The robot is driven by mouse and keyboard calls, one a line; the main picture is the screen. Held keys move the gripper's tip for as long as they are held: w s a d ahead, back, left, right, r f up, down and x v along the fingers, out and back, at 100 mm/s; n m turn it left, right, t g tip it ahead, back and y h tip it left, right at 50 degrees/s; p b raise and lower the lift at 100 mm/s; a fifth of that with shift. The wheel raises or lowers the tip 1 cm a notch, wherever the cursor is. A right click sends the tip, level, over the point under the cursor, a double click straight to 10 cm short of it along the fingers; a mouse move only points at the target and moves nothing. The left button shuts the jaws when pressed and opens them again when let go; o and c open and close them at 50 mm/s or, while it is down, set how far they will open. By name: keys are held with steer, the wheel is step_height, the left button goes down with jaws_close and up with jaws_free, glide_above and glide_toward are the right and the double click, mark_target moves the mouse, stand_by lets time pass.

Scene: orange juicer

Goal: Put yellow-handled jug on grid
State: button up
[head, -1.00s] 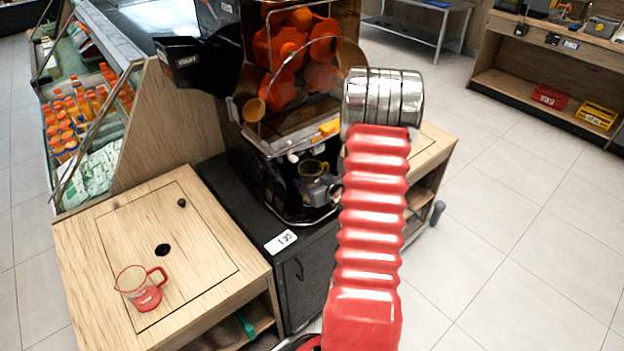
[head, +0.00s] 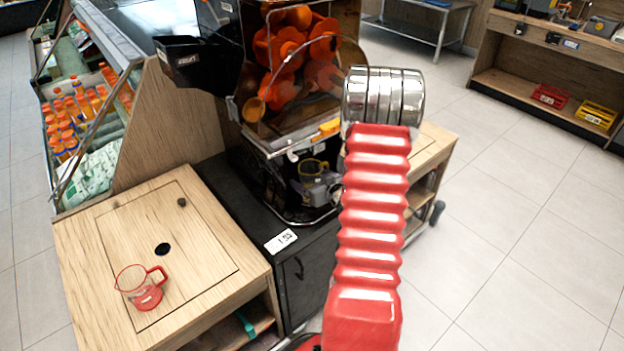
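The yellow-handled jug (head: 312,167) shows as a small yellow rim or handle inside the dark bay at the bottom of the orange juicer. My gripper (head: 318,188) shows as a grey shape in the same bay, right up against the jug and partly covered by my red arm. Its fingertips are too small and dark to make out, so I cannot tell if it is shut on the jug. The grid at the floor of the bay is dark and mostly hidden; I cannot tell whether the jug touches it.
The juicer (head: 290,90) stands on a black cabinet (head: 245,215) between wooden counters. A red-handled jug (head: 140,287) stands on the left counter (head: 200,240). A bottle display (head: 75,120) is at the far left. The floor on the right is clear.

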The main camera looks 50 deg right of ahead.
steer(key=v, duration=1.2)
steer(key=shift+w+f, duration=0.1)
stand_by(0.4)
